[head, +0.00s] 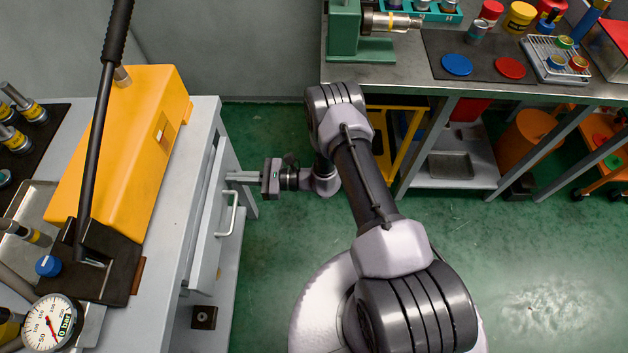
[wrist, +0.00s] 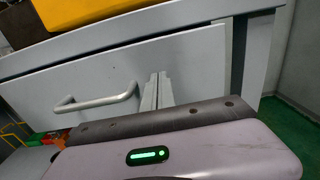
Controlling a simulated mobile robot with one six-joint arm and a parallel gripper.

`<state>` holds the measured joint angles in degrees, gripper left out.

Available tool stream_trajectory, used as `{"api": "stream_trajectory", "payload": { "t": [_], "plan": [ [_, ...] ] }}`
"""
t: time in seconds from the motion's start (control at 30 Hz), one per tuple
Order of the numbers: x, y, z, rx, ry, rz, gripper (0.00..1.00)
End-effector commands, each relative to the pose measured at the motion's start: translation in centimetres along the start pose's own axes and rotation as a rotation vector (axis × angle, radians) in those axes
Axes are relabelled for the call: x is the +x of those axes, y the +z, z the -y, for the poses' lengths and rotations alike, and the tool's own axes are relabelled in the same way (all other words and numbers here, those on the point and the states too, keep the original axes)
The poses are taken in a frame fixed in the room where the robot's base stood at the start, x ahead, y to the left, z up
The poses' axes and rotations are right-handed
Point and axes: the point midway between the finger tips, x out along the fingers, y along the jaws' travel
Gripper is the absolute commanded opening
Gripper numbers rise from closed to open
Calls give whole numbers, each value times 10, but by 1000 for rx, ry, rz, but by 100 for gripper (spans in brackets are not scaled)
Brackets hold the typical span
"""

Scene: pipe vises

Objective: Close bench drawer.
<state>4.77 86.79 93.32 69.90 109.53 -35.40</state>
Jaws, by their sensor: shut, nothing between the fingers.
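The bench drawer (head: 208,222) is in the side of the grey bench at the left, with a pale bar handle (head: 231,214) on its front. Its front seems to stand out a little from under the bench top; how far is hard to tell. In the wrist view the drawer front (wrist: 100,75) and handle (wrist: 97,101) face me. My gripper (head: 229,177) is shut and empty, pointing left at the drawer front, beyond the handle in the head view. In the wrist view the shut fingers (wrist: 156,84) are beside the handle, to its right, at or very near the panel; contact is unclear.
The bench top (head: 205,115) carries a yellow machine (head: 125,155) with a long black lever and a pressure gauge (head: 52,323). A second metal workbench (head: 400,77) stands at the back right. Green floor (head: 265,250) is free between bench and base.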

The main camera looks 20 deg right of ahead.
Motion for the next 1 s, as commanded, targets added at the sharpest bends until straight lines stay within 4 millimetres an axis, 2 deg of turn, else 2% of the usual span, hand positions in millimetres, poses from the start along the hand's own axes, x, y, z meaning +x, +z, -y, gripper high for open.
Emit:
{"api": "stream_trajectory", "payload": {
  "t": [0.2,0.4,0.87,1.0],
  "plan": [
    [31,-1,0,-1,2,1,0],
    [45,0,0,-1,0,0,0],
    [50,2,1,-3,1,4,0],
    [45,2,5,-4,0,5,0]
  ]
}}
